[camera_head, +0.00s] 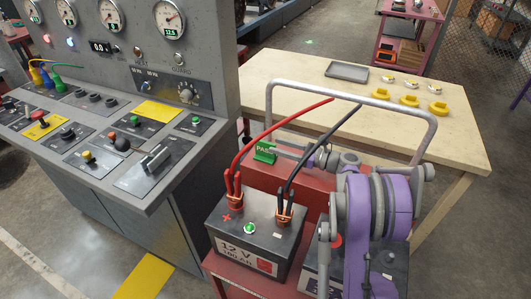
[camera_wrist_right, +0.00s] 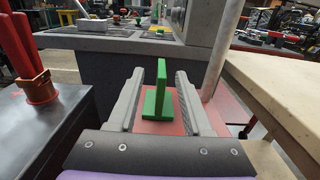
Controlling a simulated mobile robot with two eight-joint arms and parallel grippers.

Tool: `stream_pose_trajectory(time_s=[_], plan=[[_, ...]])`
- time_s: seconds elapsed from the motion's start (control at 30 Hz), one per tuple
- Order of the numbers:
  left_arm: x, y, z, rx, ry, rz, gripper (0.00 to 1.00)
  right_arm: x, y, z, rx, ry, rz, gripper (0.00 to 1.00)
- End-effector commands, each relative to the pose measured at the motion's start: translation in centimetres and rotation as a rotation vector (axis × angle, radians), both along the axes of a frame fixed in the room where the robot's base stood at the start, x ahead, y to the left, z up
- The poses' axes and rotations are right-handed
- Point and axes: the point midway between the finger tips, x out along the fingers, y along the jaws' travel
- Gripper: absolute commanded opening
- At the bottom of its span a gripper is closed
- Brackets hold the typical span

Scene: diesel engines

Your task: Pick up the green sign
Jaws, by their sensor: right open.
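The green sign (camera_head: 264,152) stands upright on the red cart surface behind the battery, its face showing letters that read like "PASS" in the head view. In the right wrist view the green sign (camera_wrist_right: 161,90) is seen edge-on with its flat green foot on the red surface. My right gripper (camera_head: 282,150) reaches to the sign from the right. In the wrist view its two grey fingers (camera_wrist_right: 160,88) are open, one on each side of the sign, with a visible gap on both sides. My left gripper is not in view.
A 12 V battery (camera_head: 250,244) with red and black cables stands in front of the sign. A grey control console (camera_head: 90,130) is to the left. A grey tube handle (camera_head: 350,91) arches over the cart. A wooden table (camera_head: 300,70) bears a grey tray (camera_head: 347,71) and yellow parts.

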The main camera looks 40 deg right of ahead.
Motion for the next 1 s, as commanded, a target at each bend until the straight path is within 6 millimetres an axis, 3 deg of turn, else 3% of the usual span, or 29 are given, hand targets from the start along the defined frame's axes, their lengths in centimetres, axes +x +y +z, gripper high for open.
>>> stream_pose_trajectory(time_s=[0.17,0.5,0.7,0.77,1.0], plan=[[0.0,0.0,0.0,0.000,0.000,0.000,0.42,0.9,0.5,-0.1,0.000,0.000,0.002,0.50],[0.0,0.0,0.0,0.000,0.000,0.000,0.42,5.0,2.4,-0.2,0.001,0.000,0.001,0.50],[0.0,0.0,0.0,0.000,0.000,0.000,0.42,5.1,2.4,-0.2,0.000,0.000,0.000,0.50],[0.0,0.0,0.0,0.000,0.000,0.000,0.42,5.1,2.4,-0.2,0.000,0.000,0.000,0.43],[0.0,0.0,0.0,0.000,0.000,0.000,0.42,5.1,2.4,-0.2,0.000,0.000,0.000,0.00]])
